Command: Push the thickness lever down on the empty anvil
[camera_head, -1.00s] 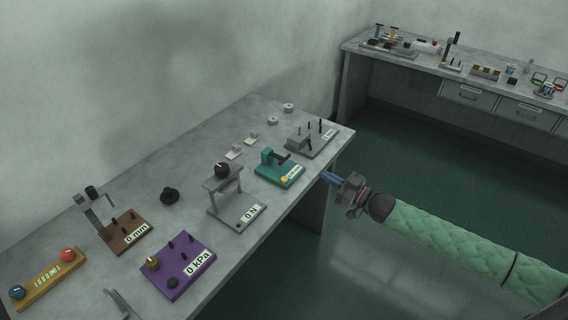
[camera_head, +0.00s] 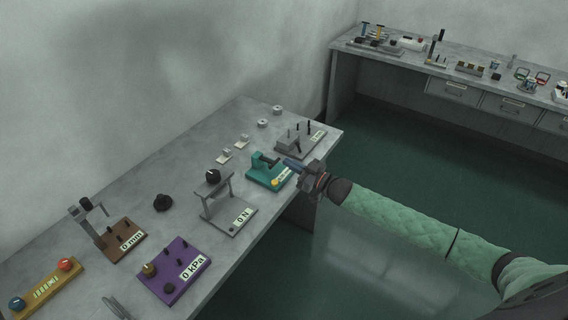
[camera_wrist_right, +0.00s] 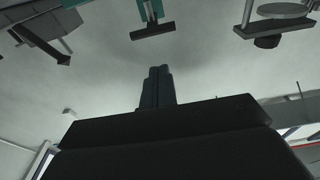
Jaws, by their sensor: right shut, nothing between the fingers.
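A teal gauge (camera_head: 256,172) with a dark lever (camera_head: 268,160), a yellow knob (camera_head: 275,182) and a small label, too small to read, stands near the bench's right edge. Its teal body and dark lever bar (camera_wrist_right: 152,31) also show at the top of the right wrist view. My right gripper (camera_head: 288,162) is shut and empty, its fingertips close to the gauge's right side near the lever. I cannot tell whether they touch. In the wrist view the shut fingers (camera_wrist_right: 157,80) point up toward the lever, with a gap in the picture. My left gripper is out of view.
A grey fixture (camera_head: 292,142) with dark pegs stands just behind the teal gauge, and a "0 N" press (camera_head: 215,196) in front. A brown "0 mm" stand (camera_head: 118,243) and purple "0 kPa" plate (camera_head: 170,268) are nearer. Open floor lies right of the bench.

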